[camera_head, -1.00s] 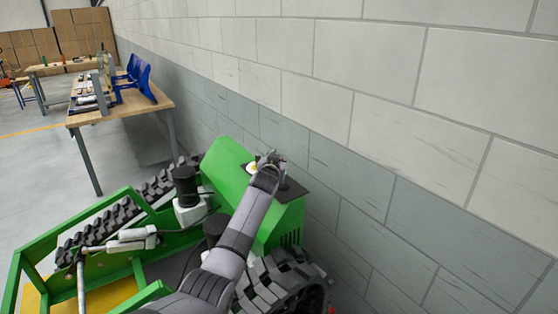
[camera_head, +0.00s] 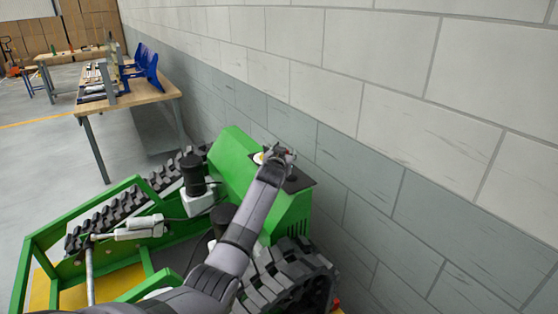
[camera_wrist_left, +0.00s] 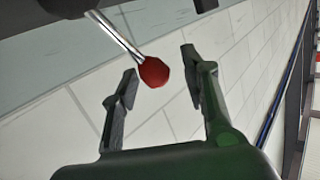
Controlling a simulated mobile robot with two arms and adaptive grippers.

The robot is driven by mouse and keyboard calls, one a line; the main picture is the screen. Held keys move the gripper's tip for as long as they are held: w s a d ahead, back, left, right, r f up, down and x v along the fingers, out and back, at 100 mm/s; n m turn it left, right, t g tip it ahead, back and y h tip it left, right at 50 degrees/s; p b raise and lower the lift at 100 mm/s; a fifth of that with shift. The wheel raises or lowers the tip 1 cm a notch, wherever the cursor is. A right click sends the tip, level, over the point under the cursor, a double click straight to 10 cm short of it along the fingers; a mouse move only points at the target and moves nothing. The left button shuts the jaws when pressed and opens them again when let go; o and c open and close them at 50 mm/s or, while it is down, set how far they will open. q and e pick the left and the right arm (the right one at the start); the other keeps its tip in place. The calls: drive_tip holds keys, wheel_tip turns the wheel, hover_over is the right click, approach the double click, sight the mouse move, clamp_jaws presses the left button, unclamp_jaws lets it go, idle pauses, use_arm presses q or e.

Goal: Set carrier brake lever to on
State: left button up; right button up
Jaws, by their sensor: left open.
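The green tracked carrier (camera_head: 232,150) stands beside the wall in the head view, with a dark panel on top of its green housing. The brake lever (camera_wrist_left: 154,72) is a thin metal rod with a red knob in the left wrist view. My left gripper (camera_head: 280,152) is over the dark panel in the head view and hides most of what stands there. In the left wrist view my left gripper (camera_wrist_left: 158,72) is open, with the red knob showing between its fingertips. I cannot tell whether a finger touches the knob. My right gripper is not in view.
A block wall (camera_head: 400,130) runs close along the right side of the carrier. A wooden table (camera_head: 150,96) with blue holders (camera_head: 150,65) stands behind it at the left. Grey floor (camera_head: 45,150) is open at the left.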

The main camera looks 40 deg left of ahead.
use_arm(q)
drive_tip(key=v, duration=1.1)
drive_tip(key=shift+a, duration=0.15)
drive_tip(key=shift+f, duration=0.15)
